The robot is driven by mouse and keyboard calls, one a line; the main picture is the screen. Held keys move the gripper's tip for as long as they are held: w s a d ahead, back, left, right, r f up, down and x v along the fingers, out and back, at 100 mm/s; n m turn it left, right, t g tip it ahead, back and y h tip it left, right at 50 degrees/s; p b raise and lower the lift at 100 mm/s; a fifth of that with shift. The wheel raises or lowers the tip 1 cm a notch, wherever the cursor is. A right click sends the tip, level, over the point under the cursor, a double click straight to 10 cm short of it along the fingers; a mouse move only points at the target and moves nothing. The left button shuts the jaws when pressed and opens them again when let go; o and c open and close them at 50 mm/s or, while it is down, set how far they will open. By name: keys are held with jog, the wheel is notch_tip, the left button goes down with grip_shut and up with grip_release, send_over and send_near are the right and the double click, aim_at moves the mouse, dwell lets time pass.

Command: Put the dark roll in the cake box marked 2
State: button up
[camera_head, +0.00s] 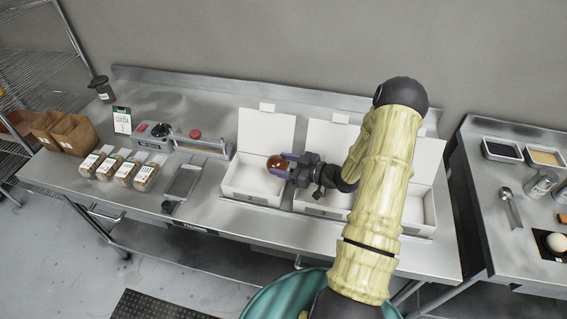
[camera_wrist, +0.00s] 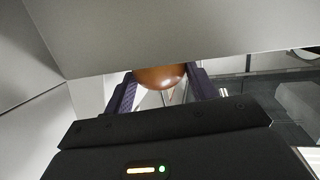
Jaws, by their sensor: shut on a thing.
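My gripper (camera_head: 283,165) is shut on the dark roll (camera_head: 275,162), a glossy brown bun between its purple fingers. The roll shows in the wrist view (camera_wrist: 160,76), its upper part hidden by a pale panel. The roll is over the right part of the left white cake box (camera_head: 247,194), whose lid (camera_head: 266,132) stands open. I cannot tell whether it is below the rim. A middle cake box (camera_head: 318,205) and a right cake box (camera_head: 415,215) stand beside it, partly hidden by my arm. The box marks are too small to read.
Left on the steel counter (camera_head: 215,210) are a scale (camera_head: 181,194), several labelled packs (camera_head: 145,177), a grey device (camera_head: 200,142) and brown boxes (camera_head: 76,134). A side table (camera_head: 490,200) at right holds trays (camera_head: 502,149) and a scoop (camera_head: 509,205).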

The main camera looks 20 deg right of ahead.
jog(key=shift+f+b, duration=0.55)
jog(key=shift+f, duration=0.05)
jog(key=o, duration=0.8)
jog(key=shift+r, duration=0.15)
jog(key=shift+r+p, duration=0.6)
jog(key=shift+p, duration=0.05)
jog(key=b+v, duration=0.2)
jog(key=v, duration=0.5)
jog(key=shift+s+d, duration=0.2)
